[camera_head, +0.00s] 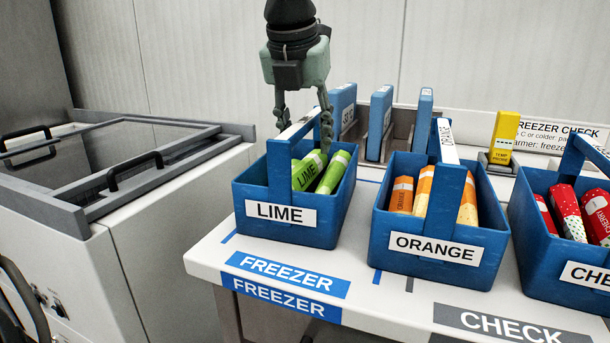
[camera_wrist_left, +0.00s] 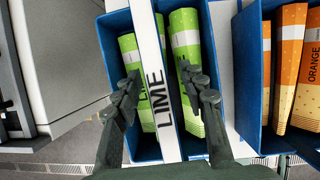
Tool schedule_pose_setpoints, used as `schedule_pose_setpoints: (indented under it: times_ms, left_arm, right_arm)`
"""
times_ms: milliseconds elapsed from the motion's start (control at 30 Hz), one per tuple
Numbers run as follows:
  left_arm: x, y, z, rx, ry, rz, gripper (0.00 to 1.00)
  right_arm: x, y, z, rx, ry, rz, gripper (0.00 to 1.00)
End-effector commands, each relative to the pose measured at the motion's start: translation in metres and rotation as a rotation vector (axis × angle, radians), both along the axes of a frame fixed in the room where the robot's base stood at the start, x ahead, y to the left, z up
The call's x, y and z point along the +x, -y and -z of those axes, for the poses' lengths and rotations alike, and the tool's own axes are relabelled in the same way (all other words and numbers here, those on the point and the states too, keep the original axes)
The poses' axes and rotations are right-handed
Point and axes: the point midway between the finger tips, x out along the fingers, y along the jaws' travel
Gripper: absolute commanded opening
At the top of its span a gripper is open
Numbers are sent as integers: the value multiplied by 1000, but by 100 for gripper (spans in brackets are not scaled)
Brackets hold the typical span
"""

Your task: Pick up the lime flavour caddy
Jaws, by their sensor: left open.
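The lime flavour caddy (camera_head: 325,227) is a blue open box with a handle and a white LIME label, at the left end of the table in the head view. It holds green lime lolly packs (camera_head: 335,172). My left gripper (camera_head: 305,139) points down over it, with its fingers near the handle. In the left wrist view the open fingers of my left gripper (camera_wrist_left: 160,84) lie on either side of the white-topped handle (camera_wrist_left: 152,60). I cannot tell whether they touch it. My right gripper is not in view.
The orange caddy (camera_head: 385,243) stands close on the right, with the cherry caddy (camera_head: 530,260) beyond it. Blue upright blocks (camera_head: 381,110) and a yellow temp probe (camera_head: 503,135) stand behind. A chest freezer (camera_head: 150,200) is at the left, across a gap from the table (camera_head: 205,262).

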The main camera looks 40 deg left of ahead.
Motion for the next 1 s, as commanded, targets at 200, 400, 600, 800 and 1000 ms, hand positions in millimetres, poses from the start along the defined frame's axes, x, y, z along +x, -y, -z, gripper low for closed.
schedule_pose_setpoints:
  times_ms: [200,400,600,800,1000]
  left_arm:
    - [5,-2,12,-1,1,-1,41]
    - [5,-2,11,-1,1,-1,35]
    - [5,-2,11,0,1,-2,10]
    - [5,-2,11,0,1,-2,0]
    - [5,-2,11,0,1,-2,0]
  right_arm:
    - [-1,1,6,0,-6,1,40]
    - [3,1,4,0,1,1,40]
    - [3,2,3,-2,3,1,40]
    - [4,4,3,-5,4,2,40]
    - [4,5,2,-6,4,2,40]
